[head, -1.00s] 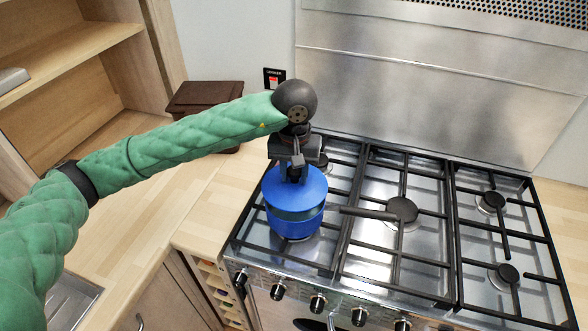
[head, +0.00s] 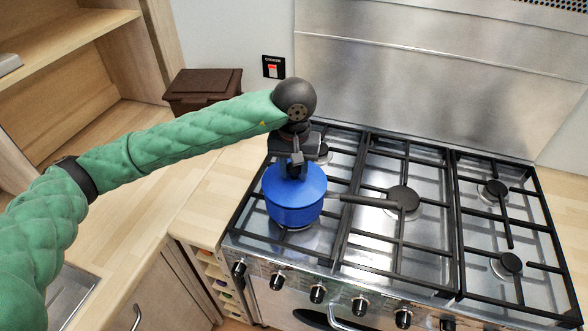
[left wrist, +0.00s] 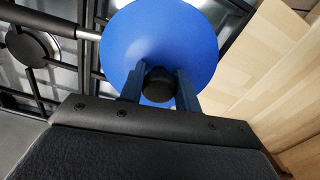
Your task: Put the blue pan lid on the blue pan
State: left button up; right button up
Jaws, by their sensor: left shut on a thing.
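The blue pan (head: 296,212) stands on the left front burner of the cooker, its dark handle (head: 368,202) pointing right. The blue lid (head: 310,178) sits level over the pan's mouth, with no gap visible between them in the head view. My left gripper (head: 294,172) is above the lid, shut on its black knob (left wrist: 157,85). In the left wrist view the two fingers stand on either side of the knob and the lid (left wrist: 160,35) hides the pan's body. My right gripper is in neither view.
The cooker's black grates (head: 400,245) and bare burners extend to the right. A brown box (head: 203,88) stands on the wooden counter (head: 215,180) behind my left arm. A steel splashback (head: 420,80) rises behind the cooker.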

pick_arm(q)
jog(key=shift+f, duration=0.1)
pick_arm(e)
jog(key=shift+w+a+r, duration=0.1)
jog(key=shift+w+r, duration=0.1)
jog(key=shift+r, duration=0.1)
pick_arm(q)
jog(key=shift+f+b, duration=0.45)
jog(key=shift+b, duration=0.45)
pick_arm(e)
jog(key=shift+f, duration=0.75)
pick_arm(q)
jog(key=shift+s+f+b, duration=0.1)
jog(key=shift+f+b, duration=0.15)
jog(key=shift+b, duration=0.7)
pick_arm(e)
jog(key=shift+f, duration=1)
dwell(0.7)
pick_arm(q)
jog(key=o, duration=1)
jog(key=shift+o, duration=0.8)
jog(key=shift+r, duration=0.1)
